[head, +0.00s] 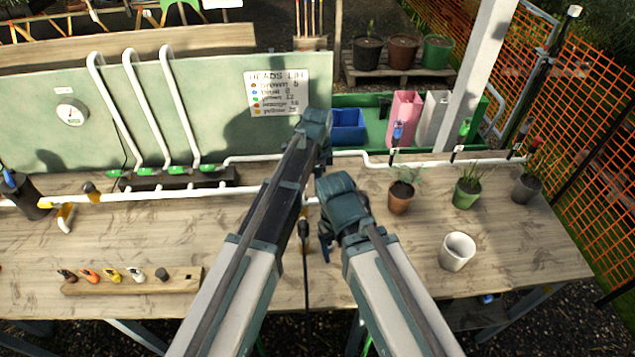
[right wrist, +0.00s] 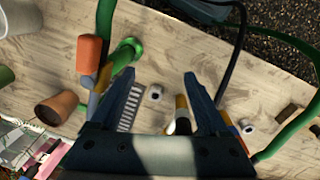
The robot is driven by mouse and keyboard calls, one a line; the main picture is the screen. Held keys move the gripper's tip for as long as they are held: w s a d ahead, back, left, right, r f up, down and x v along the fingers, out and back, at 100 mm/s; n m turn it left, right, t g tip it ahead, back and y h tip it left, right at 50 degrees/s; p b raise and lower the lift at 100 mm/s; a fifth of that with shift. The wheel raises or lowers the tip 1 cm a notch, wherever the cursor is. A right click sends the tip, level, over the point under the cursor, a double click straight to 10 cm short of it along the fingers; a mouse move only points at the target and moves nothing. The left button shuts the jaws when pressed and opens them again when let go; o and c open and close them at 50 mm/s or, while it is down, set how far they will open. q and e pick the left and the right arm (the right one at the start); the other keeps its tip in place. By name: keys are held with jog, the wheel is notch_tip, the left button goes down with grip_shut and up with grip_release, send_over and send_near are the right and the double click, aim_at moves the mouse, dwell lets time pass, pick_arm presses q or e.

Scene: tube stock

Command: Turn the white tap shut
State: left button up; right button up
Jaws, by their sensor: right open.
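A white lever-like piece (head: 65,217) with a yellow end hangs below the white pipe at the left of the bench. It is the nearest match to a white tap, but I cannot confirm it or tell how it is turned. My left gripper (head: 315,125) is over the middle of the bench by the pipe, and its fingertips are hidden. My right gripper (head: 325,245) is beside it, lower in the view. In the right wrist view its fingers (right wrist: 160,77) are spread, with a yellow and white cylindrical part (right wrist: 182,115) near the right finger, not visibly gripped.
A wooden rack (head: 180,281) with several coloured knobs, one white (head: 135,274), lies at the front left. Several potted plants, including a brown pot (head: 401,199), and an empty white pot (head: 457,251) stand at the right. A green board (head: 215,95) rises behind the bench.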

pick_arm(q)
notch_tip(320, 180, up, 7)
jog(key=p, duration=0.6)
jog(key=shift+r, duration=0.15)
jog(key=s+a+n, duration=1.7)
jog(key=s+d+f+m+b, duration=0.1)
jog(key=s+d+f+b, duration=0.1)
jog(key=d+f+b, duration=0.3)
jog(key=s+d+f+m+y+b, duration=0.1)
jog(key=s+d+f+m+b, duration=0.1)
jog(key=d+f+b, duration=0.3)
notch_tip(320, 180, down, 2)
jog(key=shift+s+d+f+b, duration=0.1)
jog(key=shift+s+d+b, duration=0.15)
jog(key=shift+s+b, duration=0.65)
jog(key=shift+w, duration=0.15)
